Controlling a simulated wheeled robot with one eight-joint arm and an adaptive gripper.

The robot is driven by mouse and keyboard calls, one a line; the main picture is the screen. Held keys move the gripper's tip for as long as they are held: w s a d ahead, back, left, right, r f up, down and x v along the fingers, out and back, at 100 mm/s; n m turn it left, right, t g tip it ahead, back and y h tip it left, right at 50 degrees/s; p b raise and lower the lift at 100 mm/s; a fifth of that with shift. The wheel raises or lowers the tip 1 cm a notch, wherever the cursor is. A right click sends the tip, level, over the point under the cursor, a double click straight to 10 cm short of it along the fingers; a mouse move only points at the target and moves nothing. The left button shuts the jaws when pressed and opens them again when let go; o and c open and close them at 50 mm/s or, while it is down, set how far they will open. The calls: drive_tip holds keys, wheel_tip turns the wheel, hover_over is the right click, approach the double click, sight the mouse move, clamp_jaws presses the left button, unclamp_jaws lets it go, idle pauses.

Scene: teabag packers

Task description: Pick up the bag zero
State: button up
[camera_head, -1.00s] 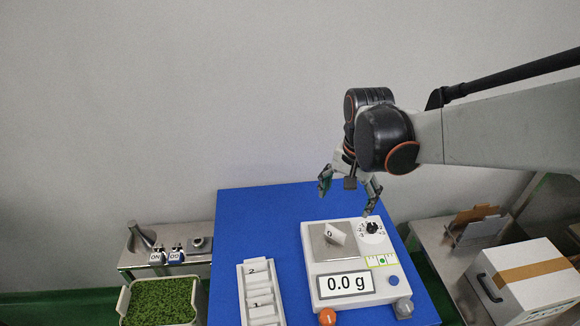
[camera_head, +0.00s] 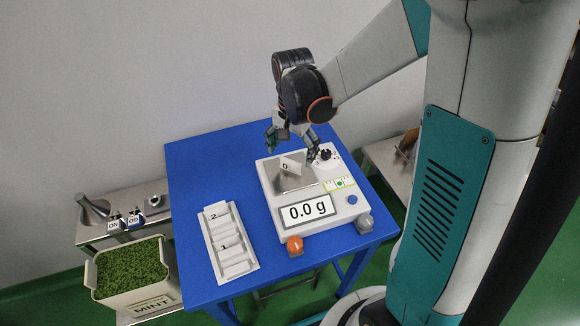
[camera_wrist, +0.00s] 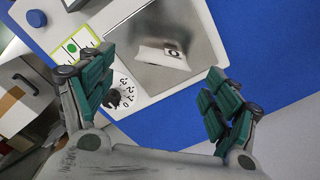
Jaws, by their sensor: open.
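Bag zero (camera_head: 291,167) is a small white packet marked 0. It stands tilted on the metal plate (camera_head: 296,184) of the white scale (camera_head: 283,221), whose display reads 0.0 g. It also shows in the wrist view (camera_wrist: 163,56), lying beyond the fingertips on the shiny plate. My gripper (camera_head: 292,143) is open and empty, behind and above the scale in the head view. In the wrist view its two green-padded fingers (camera_wrist: 154,88) are wide apart, with the bag ahead between their lines and not touched.
A white rack (camera_head: 243,265) with bags marked 2 and 1 lies left of the scale on the blue table (camera_head: 190,170). A dial (camera_head: 326,155) sits at the scale's back right corner. A mint bin (camera_head: 91,272) and a metal side table (camera_head: 80,235) stand at the left.

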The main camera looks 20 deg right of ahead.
sight(290, 159)
drive_tip(key=f+b, duration=0.1)
drive_tip(key=f, duration=0.2)
drive_tip(key=f+b, duration=0.1)
drive_tip(key=f, duration=0.1)
drive_tip(key=shift+a+f+b, duration=0.1)
drive_tip(key=shift+a+b, duration=0.15)
drive_tip(key=shift+b, duration=0.05)
drive_tip(key=shift+c, duration=0.3)
drive_tip(key=c, duration=0.7)
